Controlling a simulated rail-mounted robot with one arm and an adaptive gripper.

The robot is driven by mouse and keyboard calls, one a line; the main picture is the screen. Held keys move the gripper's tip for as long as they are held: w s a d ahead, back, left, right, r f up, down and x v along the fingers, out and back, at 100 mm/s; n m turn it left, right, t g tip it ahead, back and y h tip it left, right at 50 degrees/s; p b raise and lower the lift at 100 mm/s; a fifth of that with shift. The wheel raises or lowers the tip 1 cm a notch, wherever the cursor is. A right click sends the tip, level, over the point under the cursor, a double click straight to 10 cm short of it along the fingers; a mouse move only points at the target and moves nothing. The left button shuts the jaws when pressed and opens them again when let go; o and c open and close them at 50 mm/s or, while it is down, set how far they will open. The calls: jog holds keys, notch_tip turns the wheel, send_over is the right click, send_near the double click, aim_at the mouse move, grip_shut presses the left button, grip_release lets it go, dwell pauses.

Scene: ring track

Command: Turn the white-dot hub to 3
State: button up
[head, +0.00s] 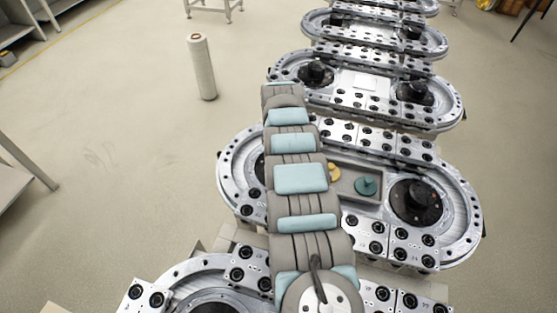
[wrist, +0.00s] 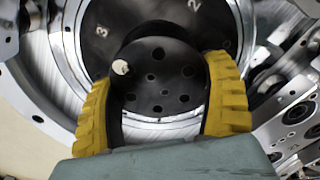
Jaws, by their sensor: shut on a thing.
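In the wrist view the black round hub (wrist: 157,82) has several small holes and one white dot (wrist: 121,67) near its upper left rim. My gripper (wrist: 165,95), with yellow ribbed fingers, is closed around the hub from its left and right sides. Behind the hub is a dark dial (wrist: 145,18) with a numeral 3 (wrist: 101,31) at upper left and a 2 (wrist: 194,5) at upper right. The dot sits just below and right of the 3, roughly on its side of the hub. In the head view my arm hides the gripper.
A silver ring track (head: 460,215) surrounds the hubs. A grey tray (head: 345,193) on it holds a yellow piece (head: 334,172) and a teal piece (head: 366,186). Another black hub (head: 415,201) stands at the right. More tracks lie behind. A white roll (head: 201,68) stands on open floor at left.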

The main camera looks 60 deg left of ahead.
jog(key=o, duration=1)
jog(key=shift+r, duration=0.1)
notch_tip(320, 180, up, 12)
jog(key=shift+f, duration=0.1)
dwell(0.4)
